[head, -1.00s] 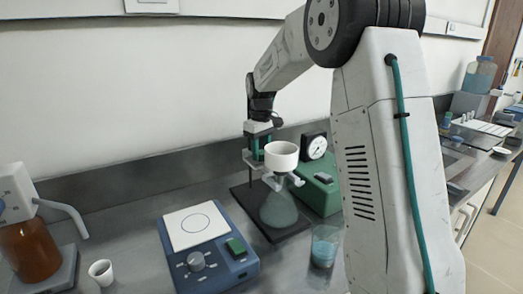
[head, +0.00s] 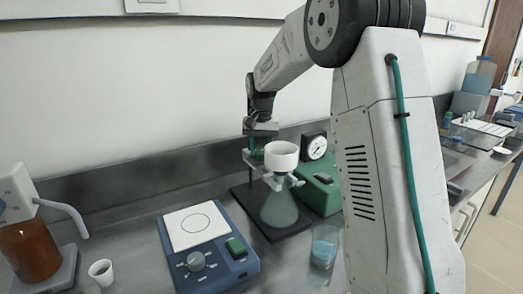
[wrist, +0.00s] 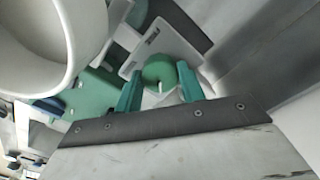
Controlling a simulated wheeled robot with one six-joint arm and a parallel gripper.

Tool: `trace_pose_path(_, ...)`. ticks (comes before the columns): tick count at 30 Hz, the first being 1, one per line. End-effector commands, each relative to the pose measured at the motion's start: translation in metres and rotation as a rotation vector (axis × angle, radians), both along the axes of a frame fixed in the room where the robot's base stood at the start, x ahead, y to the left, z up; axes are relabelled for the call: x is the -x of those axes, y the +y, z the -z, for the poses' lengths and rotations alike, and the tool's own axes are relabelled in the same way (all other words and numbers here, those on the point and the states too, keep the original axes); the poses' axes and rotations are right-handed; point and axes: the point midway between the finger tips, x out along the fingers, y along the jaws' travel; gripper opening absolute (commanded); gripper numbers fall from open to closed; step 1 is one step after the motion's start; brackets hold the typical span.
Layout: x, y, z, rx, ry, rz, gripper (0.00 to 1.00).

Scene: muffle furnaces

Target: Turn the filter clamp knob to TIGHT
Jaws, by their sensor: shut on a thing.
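The filter clamp knob (wrist: 159,69) is a round green knob with a pale pointer mark, on a light grey plate (wrist: 188,45) in the wrist view. My gripper (wrist: 158,82) has its green fingers on either side of the knob and is shut on it. In the head view my gripper (head: 259,143) points down behind the white funnel (head: 282,155), at the clamp stand, and the knob is hidden there. The funnel sits on a conical flask (head: 279,208). I cannot read any TIGHT label.
A green pump with a round gauge (head: 315,148) stands right of the flask. A blue-framed hotplate (head: 250,264) lies to the front left. A beaker (head: 325,246), a small white cup (head: 101,271) and an amber bottle (head: 30,252) stand nearby. The funnel is close beside my gripper.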

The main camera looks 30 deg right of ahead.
Motion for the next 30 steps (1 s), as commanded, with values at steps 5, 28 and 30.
trace_pose_path(5,-0.0012,-0.0003,-0.0018,0.002,-0.005,0.165,0.16)
trace_pose_path(28,-0.0015,-0.0003,-0.0020,0.000,-0.006,0.631,0.16)
trace_pose_path(30,-0.0015,-0.0003,-0.0020,0.000,-0.006,0.641,0.16)
